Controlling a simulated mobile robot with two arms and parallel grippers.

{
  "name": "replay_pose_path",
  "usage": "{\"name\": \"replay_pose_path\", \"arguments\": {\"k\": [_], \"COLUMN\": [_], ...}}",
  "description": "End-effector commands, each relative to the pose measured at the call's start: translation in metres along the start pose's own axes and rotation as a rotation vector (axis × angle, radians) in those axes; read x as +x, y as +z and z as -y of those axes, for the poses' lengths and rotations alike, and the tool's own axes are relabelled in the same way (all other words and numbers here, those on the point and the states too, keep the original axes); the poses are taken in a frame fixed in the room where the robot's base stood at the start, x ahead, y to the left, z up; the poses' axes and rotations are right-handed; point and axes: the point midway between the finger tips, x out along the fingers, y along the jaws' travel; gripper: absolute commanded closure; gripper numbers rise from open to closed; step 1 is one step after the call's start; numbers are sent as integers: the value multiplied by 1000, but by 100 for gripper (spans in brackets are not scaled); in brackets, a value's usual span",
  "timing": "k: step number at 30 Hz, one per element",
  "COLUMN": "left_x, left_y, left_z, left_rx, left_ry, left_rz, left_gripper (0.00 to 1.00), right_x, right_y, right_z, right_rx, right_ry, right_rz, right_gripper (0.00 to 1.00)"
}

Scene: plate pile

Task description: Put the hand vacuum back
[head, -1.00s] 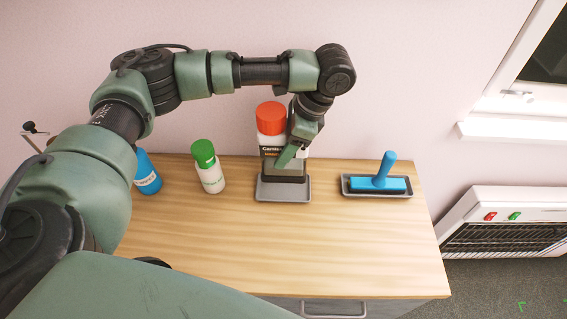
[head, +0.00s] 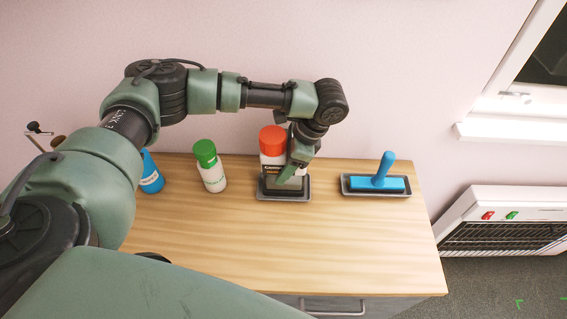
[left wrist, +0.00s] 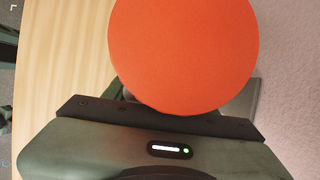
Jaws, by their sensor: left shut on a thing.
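No hand vacuum can be made out. A white bottle with an orange-red cap (head: 272,140) and a partly hidden dark label stands upright at a grey tray (head: 304,195) near the back of the counter. My left gripper (head: 288,168) reaches down from the right and is shut on this bottle, covering part of its front. I cannot tell whether its base touches the tray. In the left wrist view the round cap (left wrist: 184,50) fills the middle, just beyond the gripper's dark edge. My right gripper is not in view.
A white bottle with a green cap (head: 209,165) and a blue bottle (head: 151,175) stand to the left. A blue-handled tool (head: 380,181) lies in a second grey tray (head: 404,193) at the right. The front of the wooden counter (head: 300,240) is clear.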

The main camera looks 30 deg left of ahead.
Motion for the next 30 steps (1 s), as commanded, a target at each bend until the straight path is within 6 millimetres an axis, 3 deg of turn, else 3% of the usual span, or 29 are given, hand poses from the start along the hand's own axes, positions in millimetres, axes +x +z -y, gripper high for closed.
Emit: {"name": "replay_pose_path", "arguments": {"k": [1, 3, 16, 30], "left_x": [1, 1, -8, -98], "left_y": [0, 0, 0, -1], "left_z": [0, 0, 0, 0], "left_rx": [0, 0, 0, 0], "left_ry": [1, 1, -2, -1], "left_rz": [0, 0, -1, -2], "left_gripper": [38, 22, 22, 22], "right_x": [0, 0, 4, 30], "right_y": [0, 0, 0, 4], "right_z": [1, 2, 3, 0], "right_rx": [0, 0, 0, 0], "right_ry": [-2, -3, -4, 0], "right_rz": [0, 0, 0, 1], "right_gripper": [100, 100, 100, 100]}}
